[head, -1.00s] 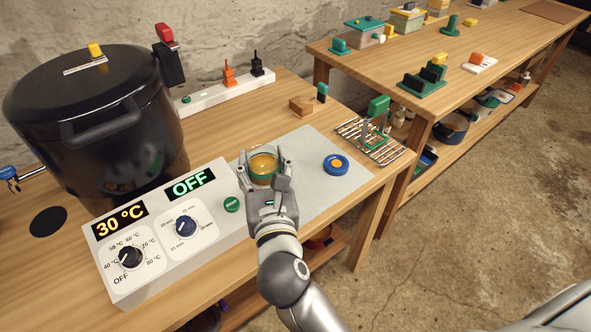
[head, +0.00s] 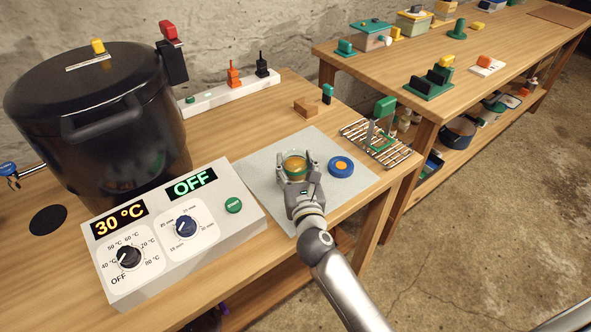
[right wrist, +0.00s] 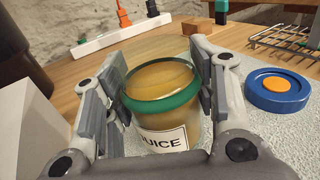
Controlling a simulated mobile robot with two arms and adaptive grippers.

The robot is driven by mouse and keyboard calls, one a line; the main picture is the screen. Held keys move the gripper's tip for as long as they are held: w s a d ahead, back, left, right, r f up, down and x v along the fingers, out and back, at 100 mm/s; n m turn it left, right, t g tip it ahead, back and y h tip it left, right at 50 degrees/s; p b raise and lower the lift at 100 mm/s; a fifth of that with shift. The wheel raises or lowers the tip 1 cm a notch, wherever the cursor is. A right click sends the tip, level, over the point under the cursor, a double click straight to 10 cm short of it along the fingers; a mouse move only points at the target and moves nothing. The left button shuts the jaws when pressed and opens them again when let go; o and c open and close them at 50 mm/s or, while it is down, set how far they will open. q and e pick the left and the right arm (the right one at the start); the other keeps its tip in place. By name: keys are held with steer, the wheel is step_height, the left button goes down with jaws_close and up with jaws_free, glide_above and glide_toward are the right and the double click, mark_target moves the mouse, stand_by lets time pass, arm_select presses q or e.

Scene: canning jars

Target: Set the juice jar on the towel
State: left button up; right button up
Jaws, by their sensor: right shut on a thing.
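The juice jar (head: 293,167) is glass with amber contents and a green band. In the right wrist view the jar (right wrist: 158,82) is upright and open at the top, with a white label reading "JUICE". My right gripper (head: 297,163) is shut on it, one finger on each side. The jar is over the light grey towel (head: 258,171), near its middle. Its base is hidden, so I cannot tell whether it touches the towel. My left gripper is not in view.
A blue and orange lid (head: 341,166) lies on the towel to the jar's right. A wire rack (head: 392,152) with a green-handled tool stands beyond it. The control box (head: 150,270) and large black pot (head: 90,120) are left. A wooden block (head: 305,108) sits behind the towel.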

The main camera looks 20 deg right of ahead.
steer(key=shift+f, duration=0.15)
steer(key=shift+f, duration=0.15)
steer(key=o, duration=1.4)
steer(key=shift+o, duration=0.2)
steer(key=shift+r, duration=0.2)
steer(key=shift+s+f, duration=0.15)
steer(key=shift+s, duration=0.25)
steer(key=s, duration=0.3)
steer(key=s+a+b, duration=0.1)
steer(key=s, duration=0.7)
steer(key=shift+s+a, duration=0.1)
steer(key=shift+a, duration=0.15)
